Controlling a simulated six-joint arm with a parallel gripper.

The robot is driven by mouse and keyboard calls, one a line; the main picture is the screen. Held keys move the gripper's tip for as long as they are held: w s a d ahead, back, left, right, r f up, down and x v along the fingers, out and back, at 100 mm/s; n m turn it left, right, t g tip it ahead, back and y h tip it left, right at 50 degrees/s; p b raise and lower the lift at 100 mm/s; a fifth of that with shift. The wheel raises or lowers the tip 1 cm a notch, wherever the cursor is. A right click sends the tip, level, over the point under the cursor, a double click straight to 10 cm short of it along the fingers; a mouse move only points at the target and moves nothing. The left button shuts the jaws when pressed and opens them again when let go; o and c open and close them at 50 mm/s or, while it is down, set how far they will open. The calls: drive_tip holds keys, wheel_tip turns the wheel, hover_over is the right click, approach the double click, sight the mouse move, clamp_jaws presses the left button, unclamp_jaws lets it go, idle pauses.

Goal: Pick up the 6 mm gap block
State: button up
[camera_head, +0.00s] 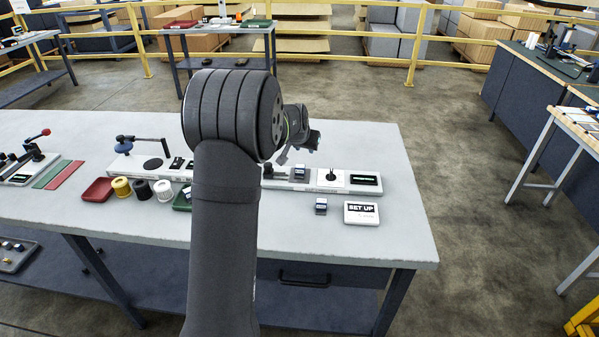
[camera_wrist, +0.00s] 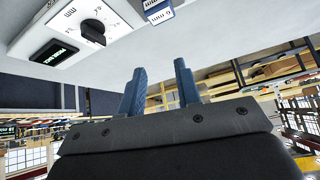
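The 6 mm gap block (camera_wrist: 157,12) is a small dark blue and white block at the top edge of the wrist view, partly cut off, with "6 mm" readable on its label. It seems to be the small block (camera_head: 320,206) standing on the bare table in front of the fixture in the head view. My gripper (camera_wrist: 160,88) shows two blue fingers spread apart with nothing between them. In the head view my gripper (camera_head: 287,155) is above the fixture, behind and left of the block, partly hidden by my arm.
The white fixture (camera_head: 335,187) has a knob (camera_head: 331,175), a display (camera_head: 364,179) and another small block (camera_head: 300,173) on it. A "SET UP" sign (camera_head: 361,213) stands just right of the block. A red tray (camera_head: 97,190) and several spools lie left. The table's right end is clear.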

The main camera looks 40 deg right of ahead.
drive_tip(key=o, duration=0.5)
drive_tip(key=s+a+r+n+g+y, duration=0.1)
drive_tip(key=s+a+r+n+y, duration=0.15)
drive_tip(key=s+a+r, duration=0.35)
hover_over(300, 167)
drive_tip(key=s+a, duration=0.2)
wheel_tip(300, 167, down, 9)
drive_tip(key=shift+s+d+f, duration=0.1)
drive_tip(key=shift+s+f, duration=0.05)
drive_tip(key=shift+f, duration=0.05)
drive_tip(key=shift+w+x, duration=0.15)
drive_tip(key=shift+x, duration=1.2)
drive_tip(key=shift+w+x, duration=0.15)
drive_tip(key=shift+x, duration=1.2)
